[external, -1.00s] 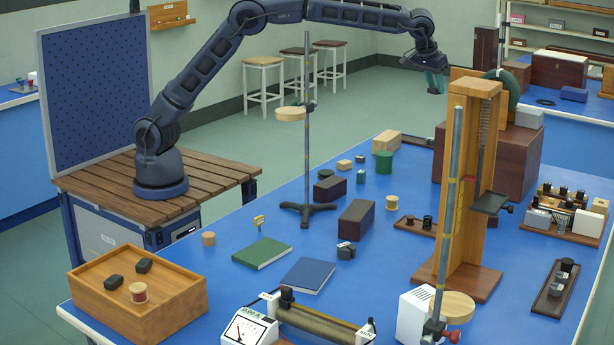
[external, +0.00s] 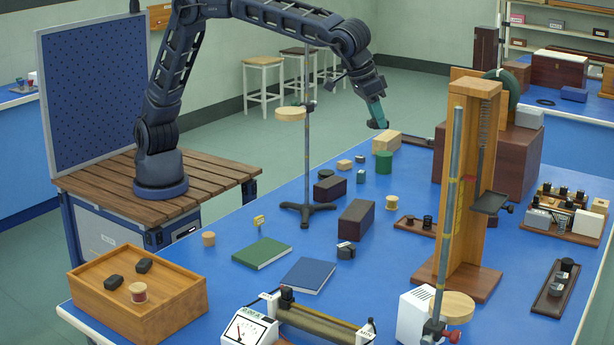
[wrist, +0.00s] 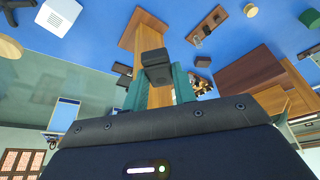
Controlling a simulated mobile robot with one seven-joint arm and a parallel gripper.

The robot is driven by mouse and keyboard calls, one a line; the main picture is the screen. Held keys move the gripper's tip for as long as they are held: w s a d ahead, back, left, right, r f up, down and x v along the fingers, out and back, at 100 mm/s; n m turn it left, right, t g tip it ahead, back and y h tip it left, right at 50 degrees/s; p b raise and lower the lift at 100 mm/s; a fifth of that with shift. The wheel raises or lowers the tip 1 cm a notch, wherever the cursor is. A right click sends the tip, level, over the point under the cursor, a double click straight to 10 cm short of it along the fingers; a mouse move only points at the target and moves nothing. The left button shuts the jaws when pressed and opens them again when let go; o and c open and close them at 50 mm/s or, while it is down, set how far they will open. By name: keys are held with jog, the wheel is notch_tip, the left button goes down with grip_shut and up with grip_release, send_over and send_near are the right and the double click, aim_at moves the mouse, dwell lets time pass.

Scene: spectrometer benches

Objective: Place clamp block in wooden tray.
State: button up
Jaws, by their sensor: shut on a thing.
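My gripper (external: 376,112) has teal fingers and hangs above the far edge of the bench, left of the tall wooden stand. It is shut on a small dark clamp block (wrist: 152,58), which shows between the fingertips in the wrist view. In the external view the block is hard to make out at the fingertips. The wooden tray (external: 150,320) is at the front left of the bench, far from my gripper. Two dark blocks (external: 113,282) and a reddish spool (external: 138,292) are in it.
A retort stand (external: 307,150) rises between my arm and the bench middle. A tall wooden stand (external: 470,190) is to the right. Dark boxes (external: 355,220), a green book (external: 262,253), a blue book (external: 304,275) and a meter (external: 250,328) lie on the bench.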

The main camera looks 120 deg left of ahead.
jog(key=s+d+m, duration=0.1)
jog(key=s+d, duration=0.2)
jog(key=d, duration=0.6)
jog(key=s+d+m, duration=0.1)
jog(key=s+d, duration=0.2)
jog(key=d, duration=0.6)
jog(key=m+t+h, duration=0.2)
jog(key=m+h, duration=0.1)
jog(key=m, duration=0.5)
send_over(94, 278)
jog(key=s, duration=0.2)
jog(key=f, duration=3.2)
jog(key=shift+w+a+f, duration=0.1)
jog(key=shift+w+f, duration=0.1)
jog(key=shift+f, duration=0.1)
jog(key=shift+f, duration=0.1)
jog(key=o, duration=1)
jog(key=shift+o, duration=0.2)
